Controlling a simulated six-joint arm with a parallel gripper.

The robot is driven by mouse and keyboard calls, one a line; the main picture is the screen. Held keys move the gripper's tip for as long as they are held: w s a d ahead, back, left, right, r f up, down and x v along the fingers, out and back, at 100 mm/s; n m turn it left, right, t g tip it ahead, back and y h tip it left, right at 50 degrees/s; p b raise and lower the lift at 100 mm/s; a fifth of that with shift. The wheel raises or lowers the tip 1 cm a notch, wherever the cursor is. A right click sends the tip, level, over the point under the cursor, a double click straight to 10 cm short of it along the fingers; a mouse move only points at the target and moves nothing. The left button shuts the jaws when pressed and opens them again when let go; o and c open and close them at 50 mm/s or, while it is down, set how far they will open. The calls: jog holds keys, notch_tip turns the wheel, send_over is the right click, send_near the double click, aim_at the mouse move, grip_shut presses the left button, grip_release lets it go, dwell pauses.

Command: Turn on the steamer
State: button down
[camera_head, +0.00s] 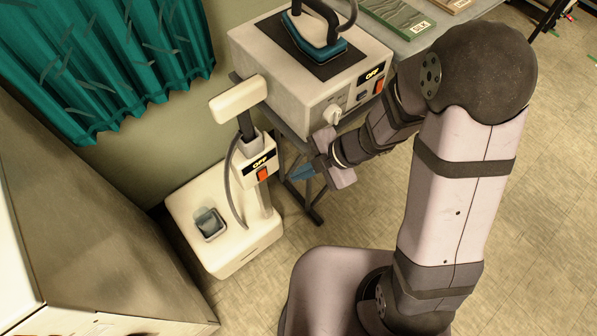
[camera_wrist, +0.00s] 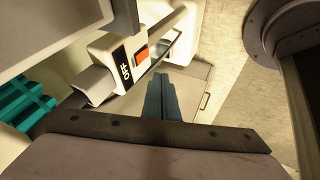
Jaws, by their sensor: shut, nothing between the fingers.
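The steamer is a white floor unit with a low base (camera_head: 245,255), an upright pole and a pale head (camera_head: 239,100) on top. Its control box (camera_head: 255,165) carries a label reading OFF and a red switch (camera_head: 263,175). In the wrist view the OFF label (camera_wrist: 122,65) and the red switch (camera_wrist: 140,55) show to the upper left of my fingers. My gripper (camera_head: 293,174) is shut and empty, with blue fingers pointing left, a little to the right of the control box. Its fingertips (camera_wrist: 165,78) look apart from the switch.
A white ironing station (camera_head: 290,75) with a dial (camera_head: 332,113) and its own OFF label and red switch (camera_head: 379,86) stands above and behind my gripper. An iron (camera_head: 313,35) rests on top. Teal curtains (camera_head: 100,60) hang at left. A cabinet (camera_head: 90,220) stands at lower left.

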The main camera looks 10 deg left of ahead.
aim_at(263, 175)
jog(key=shift+f, duration=0.1)
jog(key=f+b, duration=0.1)
jog(key=b, duration=0.1)
jog(key=shift+s+d+b, duration=0.1)
jog(key=shift+d+b, duration=0.05)
jog(key=shift+b, duration=0.2)
jog(key=shift+f, duration=0.15)
jog(key=w+a+f+b, duration=0.3)
jog(key=a+f+b, duration=0.1)
jog(key=a+f, duration=0.4)
jog(key=shift+w+a+f, duration=0.2)
jog(key=shift+a+f, duration=0.05)
